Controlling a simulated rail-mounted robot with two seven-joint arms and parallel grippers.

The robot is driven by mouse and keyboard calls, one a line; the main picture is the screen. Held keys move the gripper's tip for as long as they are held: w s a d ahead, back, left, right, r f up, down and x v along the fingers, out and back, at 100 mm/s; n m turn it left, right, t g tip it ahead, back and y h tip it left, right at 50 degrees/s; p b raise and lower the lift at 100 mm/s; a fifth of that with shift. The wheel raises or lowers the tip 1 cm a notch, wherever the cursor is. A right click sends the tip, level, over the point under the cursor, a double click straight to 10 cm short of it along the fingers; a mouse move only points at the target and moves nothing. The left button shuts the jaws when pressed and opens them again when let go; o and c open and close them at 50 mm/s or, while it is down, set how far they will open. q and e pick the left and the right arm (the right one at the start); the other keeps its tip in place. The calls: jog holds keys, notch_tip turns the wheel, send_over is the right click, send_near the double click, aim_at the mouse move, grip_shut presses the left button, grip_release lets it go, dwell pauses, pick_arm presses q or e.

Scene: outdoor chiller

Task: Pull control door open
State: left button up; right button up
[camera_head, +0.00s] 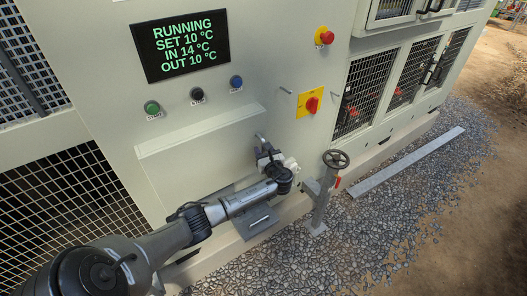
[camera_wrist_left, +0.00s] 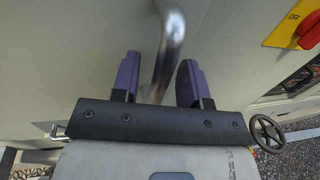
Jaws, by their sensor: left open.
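The pale control door (camera_head: 195,145) is the raised panel below the row of buttons; it looks shut, though my arm covers its lower part. A shiny metal bar handle (camera_wrist_left: 170,45) sticks out from the pale surface. Its top also shows in the head view (camera_head: 260,137), near the panel's right edge. My left gripper (camera_head: 265,152) is at this handle. In the left wrist view its two purple-tipped fingers (camera_wrist_left: 158,82) are apart, with the bar between them; I cannot tell whether either finger touches it. My right gripper is not in view.
A handwheel valve (camera_head: 335,160) stands just right of my left gripper. A red knob on a yellow plate (camera_head: 311,103) and a small handle (camera_head: 286,90) are above. A display (camera_head: 180,45) reads RUNNING. Gravel (camera_head: 400,200) and a loose metal strip (camera_head: 405,162) lie right.

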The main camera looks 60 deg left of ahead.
pick_arm(q)
grip_shut()
dwell(0.4)
